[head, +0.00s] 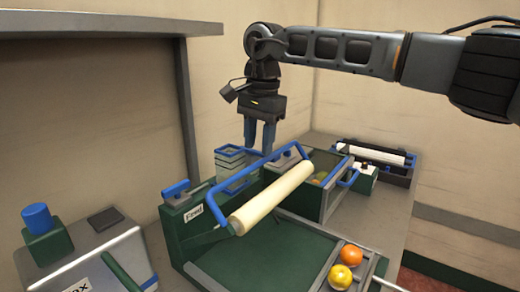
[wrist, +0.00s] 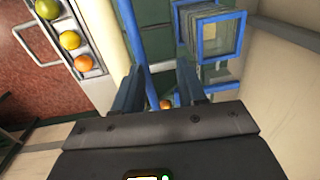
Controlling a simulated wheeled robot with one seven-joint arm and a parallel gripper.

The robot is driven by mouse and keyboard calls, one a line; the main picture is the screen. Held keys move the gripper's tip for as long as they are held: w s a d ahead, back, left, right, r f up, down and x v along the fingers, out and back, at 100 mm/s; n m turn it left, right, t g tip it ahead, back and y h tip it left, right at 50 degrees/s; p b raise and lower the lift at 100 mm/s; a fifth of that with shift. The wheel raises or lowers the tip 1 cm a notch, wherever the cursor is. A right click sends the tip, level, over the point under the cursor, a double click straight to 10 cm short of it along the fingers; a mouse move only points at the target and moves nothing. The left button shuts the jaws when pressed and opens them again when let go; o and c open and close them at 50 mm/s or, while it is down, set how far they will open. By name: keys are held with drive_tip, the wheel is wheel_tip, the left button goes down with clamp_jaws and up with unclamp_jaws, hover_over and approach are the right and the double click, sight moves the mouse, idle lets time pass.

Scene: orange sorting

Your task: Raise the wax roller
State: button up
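A cream roller (head: 270,198) with a long blue handle bar (head: 233,180) lies slantwise across the green machine; I take it as the wax roller. In the wrist view the roller (wrist: 103,25) runs along the left, with the blue bar (wrist: 134,35) beside it. My gripper (head: 260,148) points down above and behind the bar in the head view. Its two fingers (wrist: 158,88) are apart, with no object held between them. In the wrist view the bar's near end passes close to the left finger; I cannot tell whether they touch.
A clear blue-edged box (head: 231,162) stands left of my gripper. An orange (head: 350,254) and a yellow fruit (head: 341,277) lie in a front chute. A second, white roller unit (head: 372,152) sits at the back right. A grey machine (head: 110,262) stands at front left.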

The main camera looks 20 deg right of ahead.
drive_tip(key=r, duration=0.5)
drive_tip(key=shift+s+d+r+b, duration=0.25)
drive_tip(key=shift+d+r+b, duration=0.05)
drive_tip(key=shift+r+b, duration=0.05)
